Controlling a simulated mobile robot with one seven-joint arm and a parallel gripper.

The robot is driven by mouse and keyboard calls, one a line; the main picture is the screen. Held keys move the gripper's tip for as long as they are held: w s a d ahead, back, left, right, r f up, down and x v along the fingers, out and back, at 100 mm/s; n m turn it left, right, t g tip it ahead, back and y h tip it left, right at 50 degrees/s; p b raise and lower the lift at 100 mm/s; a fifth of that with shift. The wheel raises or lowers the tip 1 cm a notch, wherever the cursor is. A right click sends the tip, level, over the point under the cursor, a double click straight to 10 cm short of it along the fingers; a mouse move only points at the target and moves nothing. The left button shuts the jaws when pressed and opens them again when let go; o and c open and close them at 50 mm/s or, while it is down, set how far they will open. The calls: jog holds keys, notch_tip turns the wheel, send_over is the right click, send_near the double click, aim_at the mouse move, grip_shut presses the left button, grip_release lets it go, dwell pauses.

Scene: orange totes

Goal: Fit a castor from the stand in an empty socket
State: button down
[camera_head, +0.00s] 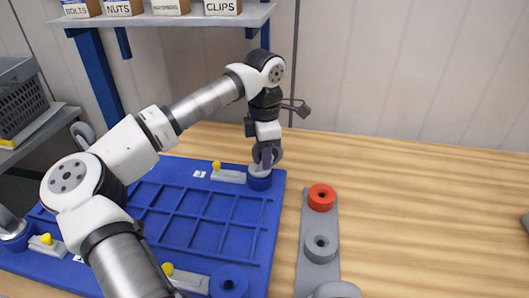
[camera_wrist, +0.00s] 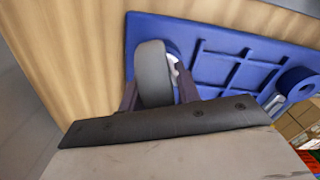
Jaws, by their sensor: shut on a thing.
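My gripper (camera_head: 266,160) is shut on a castor at the far right corner of the blue ribbed base (camera_head: 190,212). The castor's grey wheel (camera_wrist: 152,74) sits between the two dark fingers in the wrist view. Its pale lower part (camera_head: 259,170) is at the blue corner socket (camera_head: 260,183); whether it is fully seated cannot be told. The near right socket (camera_head: 229,281) is an empty blue ring. The near left socket (camera_head: 14,240) has a grey castor part in it. The grey stand (camera_head: 303,262) lies right of the base, with a red ring (camera_head: 321,198) and a grey ring (camera_head: 320,246).
Latches with yellow knobs (camera_head: 216,166) lie beside the sockets. A rounded grey thing (camera_head: 335,290) is cut off at the stand's near end. A shelf (camera_head: 175,19) with labelled boxes is at the back left.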

jog(key=shift+f, duration=0.2)
jog(key=c, duration=0.9)
grip_release()
jog(key=shift+r, duration=0.1)
notch_tip(320, 180, up, 14)
jog(key=shift+f+b, duration=0.1)
jog(key=shift+b, duration=0.8)
jog(key=shift+s+f, duration=0.1)
